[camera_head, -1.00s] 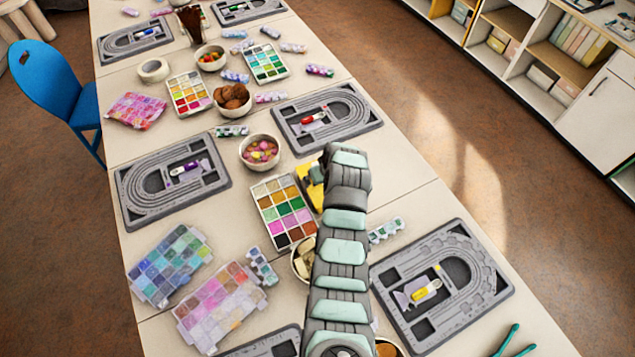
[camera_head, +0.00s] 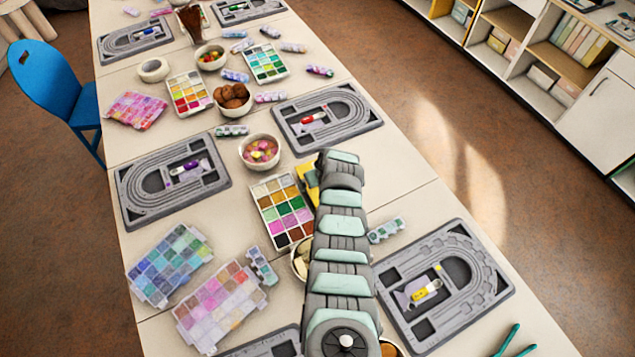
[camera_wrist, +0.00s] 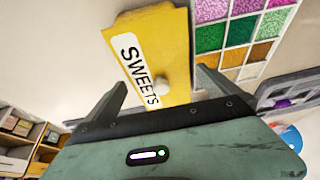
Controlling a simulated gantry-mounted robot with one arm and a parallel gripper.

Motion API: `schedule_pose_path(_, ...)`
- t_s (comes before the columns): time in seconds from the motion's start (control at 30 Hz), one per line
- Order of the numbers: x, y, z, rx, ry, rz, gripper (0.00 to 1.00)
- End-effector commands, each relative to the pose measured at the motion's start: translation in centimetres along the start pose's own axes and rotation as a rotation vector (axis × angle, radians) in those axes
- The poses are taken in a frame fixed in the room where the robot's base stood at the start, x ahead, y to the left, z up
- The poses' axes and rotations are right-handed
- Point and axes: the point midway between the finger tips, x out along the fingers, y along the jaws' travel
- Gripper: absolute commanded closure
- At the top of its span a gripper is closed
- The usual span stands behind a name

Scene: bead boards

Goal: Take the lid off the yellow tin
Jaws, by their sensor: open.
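The yellow tin (camera_wrist: 178,60) with a white "SWEETS" label shows in the wrist view, just beyond my fingers. My gripper (camera_wrist: 160,90) is open, with one finger on each side of the knob and nothing visibly held. The tin's near end is hidden behind my gripper. In the head view only a yellow sliver of the tin (camera_head: 309,181) shows left of my arm, which hides the rest and the gripper.
A bead palette (camera_head: 282,211) stands close left of the tin. A bowl of sweets (camera_head: 260,152) is behind it. Grey bead boards lie at the back right (camera_head: 326,117) and front right (camera_head: 443,285). A bowl (camera_head: 302,258) is partly hidden by my arm.

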Motion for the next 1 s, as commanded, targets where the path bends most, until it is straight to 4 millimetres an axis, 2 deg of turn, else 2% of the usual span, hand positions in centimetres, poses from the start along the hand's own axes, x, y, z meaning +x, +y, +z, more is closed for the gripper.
schedule_pose_path(0.07, 0.00, 0.00, 0.02, 0.000, 0.000, 0.000, 0.00)
schedule_pose_path(0.17, 0.00, 0.00, 0.03, 0.000, -0.001, 0.000, 0.07)
schedule_pose_path(0.77, 0.02, -0.01, 0.07, 0.000, -0.001, 0.000, 0.56)
schedule_pose_path(1.0, 0.00, -0.01, 0.06, 0.000, -0.001, 0.000, 0.57)
